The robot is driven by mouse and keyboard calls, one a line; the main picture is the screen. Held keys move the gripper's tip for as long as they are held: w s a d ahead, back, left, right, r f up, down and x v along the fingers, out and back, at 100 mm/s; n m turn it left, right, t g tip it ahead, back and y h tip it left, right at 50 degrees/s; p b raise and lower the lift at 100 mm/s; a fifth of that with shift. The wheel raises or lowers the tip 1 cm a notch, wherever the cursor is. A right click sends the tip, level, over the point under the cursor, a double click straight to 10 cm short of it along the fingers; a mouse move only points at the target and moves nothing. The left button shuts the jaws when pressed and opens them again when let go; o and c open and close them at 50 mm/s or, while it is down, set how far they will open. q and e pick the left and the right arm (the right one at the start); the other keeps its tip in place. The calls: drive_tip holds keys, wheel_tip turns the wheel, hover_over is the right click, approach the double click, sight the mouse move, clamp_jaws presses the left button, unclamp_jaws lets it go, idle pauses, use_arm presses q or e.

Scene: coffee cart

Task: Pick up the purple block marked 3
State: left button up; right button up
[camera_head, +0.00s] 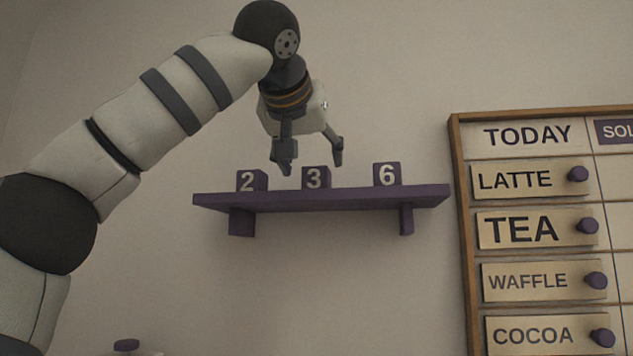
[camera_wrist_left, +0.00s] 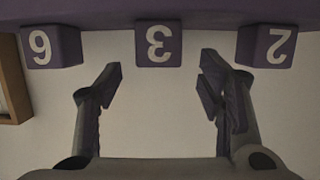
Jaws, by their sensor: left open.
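The purple block marked 3 (camera_head: 317,178) sits on a purple wall shelf (camera_head: 330,199), between a block marked 2 (camera_head: 250,181) and a block marked 6 (camera_head: 387,175). My left gripper (camera_head: 313,166) is open and empty, pointing down just above the shelf, with its fingers to either side of the 3 block in the head view. In the left wrist view, the 3 block (camera_wrist_left: 158,43) appears upside down, beyond and between the open fingertips (camera_wrist_left: 160,75). It does not touch them there. My right gripper is not in view.
In the left wrist view, the 6 block (camera_wrist_left: 51,46) and the 2 block (camera_wrist_left: 267,46) flank the fingers with gaps. A wood-framed menu board (camera_head: 458,200) with purple knobs hangs right of the shelf. A purple knob-like thing (camera_head: 127,345) shows at the lower left.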

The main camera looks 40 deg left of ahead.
use_arm(q)
drive_tip(key=x, duration=0.3)
drive_tip(key=shift+d, duration=0.1)
drive_tip(key=shift+s, duration=0.1)
drive_tip(key=shift+c, duration=0.8)
drive_tip(key=c, duration=1.1)
drive_tip(key=shift+d+r, duration=0.15)
